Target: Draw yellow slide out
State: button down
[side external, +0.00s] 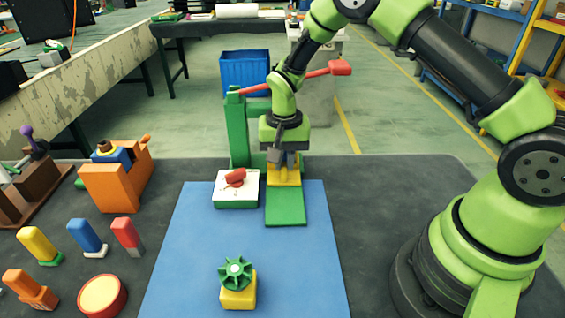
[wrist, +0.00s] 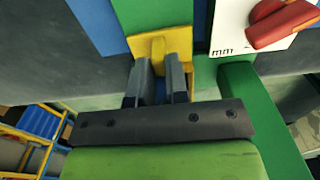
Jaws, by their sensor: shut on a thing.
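The yellow slide (side external: 285,178) sits at the far end of a flat green track (side external: 286,207), below my gripper. In the wrist view the yellow slide (wrist: 174,45) shows a flat face with an upright part between the two dark fingers. My gripper (side external: 284,160) points down and is shut on that part; it also shows in the wrist view (wrist: 158,85). The near part of the green track is bare. The lower part of the grip is partly hidden by the fingers.
A white-topped box with a red knob (side external: 236,178) stands close left of the slide. A green post with a red-ended lever (side external: 340,67) rises behind. A green handwheel on a yellow base (side external: 237,272) stands on the blue mat (side external: 185,270). The mat's right side is clear.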

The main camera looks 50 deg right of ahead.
jog(key=shift+s+a, duration=3.25)
jog(key=shift+a, duration=0.1)
jog(key=c, duration=1.6)
grip_release()
jog(key=shift+s+a, duration=0.1)
jog(key=shift+s, duration=0.05)
jog(key=o, duration=0.4)
jog(key=shift+c, duration=0.2)
notch_tip(320, 180, up, 6)
